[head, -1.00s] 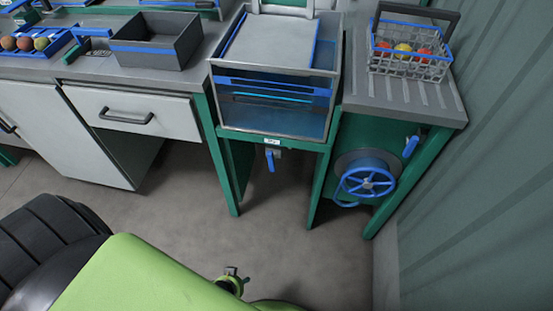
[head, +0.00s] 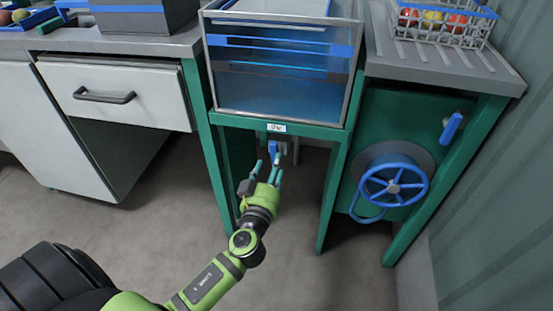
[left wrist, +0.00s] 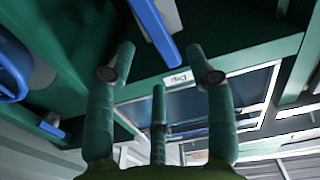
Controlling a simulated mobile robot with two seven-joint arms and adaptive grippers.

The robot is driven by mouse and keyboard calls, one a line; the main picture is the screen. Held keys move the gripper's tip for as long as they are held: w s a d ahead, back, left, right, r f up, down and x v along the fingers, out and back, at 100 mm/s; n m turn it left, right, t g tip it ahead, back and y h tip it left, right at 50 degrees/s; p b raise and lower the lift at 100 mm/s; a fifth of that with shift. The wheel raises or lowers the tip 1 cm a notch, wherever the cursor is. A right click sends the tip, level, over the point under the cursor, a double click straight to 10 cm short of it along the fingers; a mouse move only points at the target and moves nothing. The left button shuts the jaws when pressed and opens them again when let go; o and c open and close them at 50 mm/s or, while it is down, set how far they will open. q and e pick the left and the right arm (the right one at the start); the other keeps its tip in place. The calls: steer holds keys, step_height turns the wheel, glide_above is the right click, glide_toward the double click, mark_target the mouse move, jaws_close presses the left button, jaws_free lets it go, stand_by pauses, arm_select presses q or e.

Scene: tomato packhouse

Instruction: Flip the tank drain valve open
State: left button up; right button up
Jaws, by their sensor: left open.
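The tank (head: 275,92), clear-walled with blue water, sits in a green frame. Under its front rail, below a small white label (head: 276,128), is the drain valve with a blue lever (head: 273,148) hanging down. My left gripper (head: 271,168) is just below and in front of the lever, pointing up at it. Its lower end is partly hidden near the fingertips. In the left wrist view the blue lever (left wrist: 154,30) lies slanted beyond the spread fingers (left wrist: 160,70). The fingers are open with nothing between them; I cannot tell whether they touch the lever. My right gripper is not in view.
A blue handwheel (head: 393,186) and another blue lever (head: 451,127) are on the green panel at right. Green frame legs (head: 336,195) stand on both sides of the valve. A white drawer (head: 118,94) is at left. The floor in front is clear.

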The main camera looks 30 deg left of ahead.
arm_select(q)
steer(key=x, duration=0.6)
steer(key=shift+w, duration=0.15)
steer(key=shift+f, duration=0.1)
jaws_close()
